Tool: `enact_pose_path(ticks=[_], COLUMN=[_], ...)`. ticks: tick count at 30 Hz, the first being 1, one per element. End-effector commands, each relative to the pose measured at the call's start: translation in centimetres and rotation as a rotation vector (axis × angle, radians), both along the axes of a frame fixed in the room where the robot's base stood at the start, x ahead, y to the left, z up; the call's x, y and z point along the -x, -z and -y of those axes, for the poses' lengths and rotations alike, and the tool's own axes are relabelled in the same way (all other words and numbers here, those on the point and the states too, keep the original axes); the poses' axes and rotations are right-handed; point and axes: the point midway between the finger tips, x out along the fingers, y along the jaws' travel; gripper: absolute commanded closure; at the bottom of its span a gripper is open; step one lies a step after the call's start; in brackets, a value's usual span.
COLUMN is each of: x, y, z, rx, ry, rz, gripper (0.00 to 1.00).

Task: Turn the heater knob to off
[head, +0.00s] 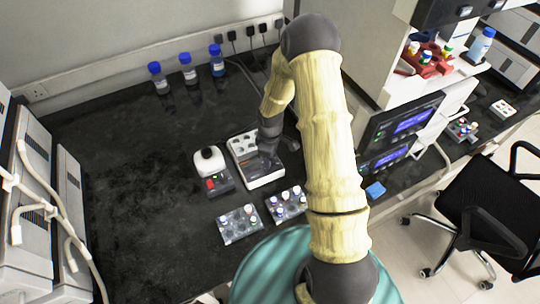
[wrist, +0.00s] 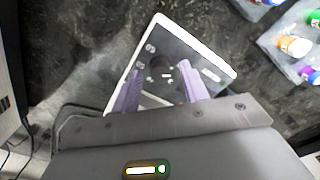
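The heater (head: 265,181) is a white box on the black bench, with a grey well block on its top; my arm hides part of it. In the wrist view its white-edged dark panel (wrist: 218,72) shows small white marks. A dark round shape, apparently the knob, is on the panel near the right fingertip; its pointer setting is too small to read. My gripper (wrist: 160,68) has two purple fingers spread apart over the panel, with nothing clearly held between them. In the head view the fingers are hard to make out against the heater.
A device with a white-and-black top (head: 209,162) stands just left of the heater. Two vial racks (head: 239,224) (head: 287,205) sit in front. Blue-capped bottles (head: 188,70) stand at the back wall. The bench's left part is clear.

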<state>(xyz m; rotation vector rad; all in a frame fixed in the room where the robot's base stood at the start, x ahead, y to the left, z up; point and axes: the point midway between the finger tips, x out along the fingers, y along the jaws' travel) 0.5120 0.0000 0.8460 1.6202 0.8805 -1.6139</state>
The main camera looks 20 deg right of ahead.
Motion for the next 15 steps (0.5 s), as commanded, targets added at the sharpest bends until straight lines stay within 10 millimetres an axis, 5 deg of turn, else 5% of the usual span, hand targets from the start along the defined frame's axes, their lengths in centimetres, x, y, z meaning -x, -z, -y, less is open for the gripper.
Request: enact_pose_path(ticks=[8, 15], x=[0.0, -0.1], y=[-1.0, -5.0], z=[0.1, 0.1], rx=[0.001, 0.0], ry=[0.001, 0.003], rz=[-0.001, 0.004], gripper=[0.56, 0.56])
